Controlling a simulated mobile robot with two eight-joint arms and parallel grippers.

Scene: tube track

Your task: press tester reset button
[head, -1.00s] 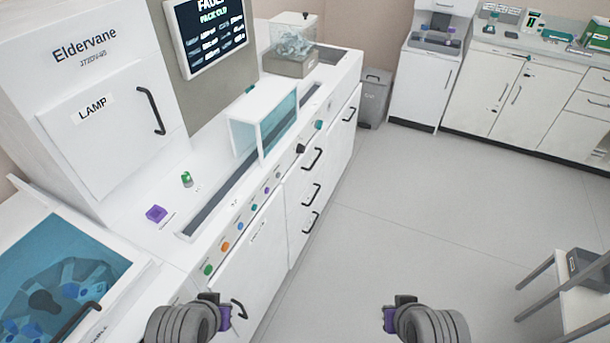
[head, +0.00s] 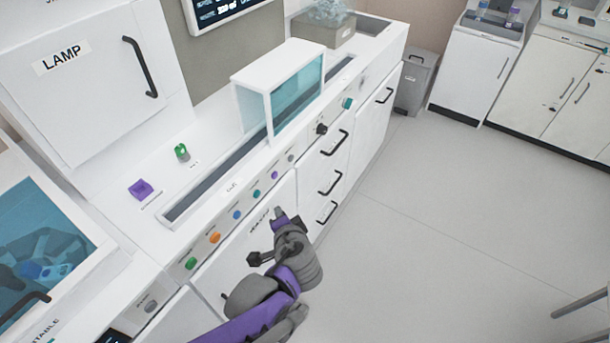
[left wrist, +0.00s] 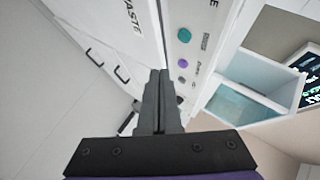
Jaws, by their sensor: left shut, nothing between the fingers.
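A row of round buttons runs along the sloped front edge of the white machine: green (head: 190,263), orange (head: 214,237), blue (head: 237,215), teal (head: 256,195), purple (head: 274,175) and grey (head: 291,158). Their labels are too small to read, so I cannot tell which is the tester reset. My left gripper (head: 278,214) is shut and empty in front of the panel, below the purple and teal buttons and apart from them. In the left wrist view the closed fingertips (left wrist: 158,72) lie left of the teal (left wrist: 184,35) and purple (left wrist: 183,63) buttons. My right gripper is out of view.
A black knob (head: 321,129) and a teal one (head: 347,103) stand out farther along the panel. Drawer handles (head: 330,183) jut out below. A blue-glazed cover (head: 285,95) stands on the top. The floor (head: 440,220) to the right is clear.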

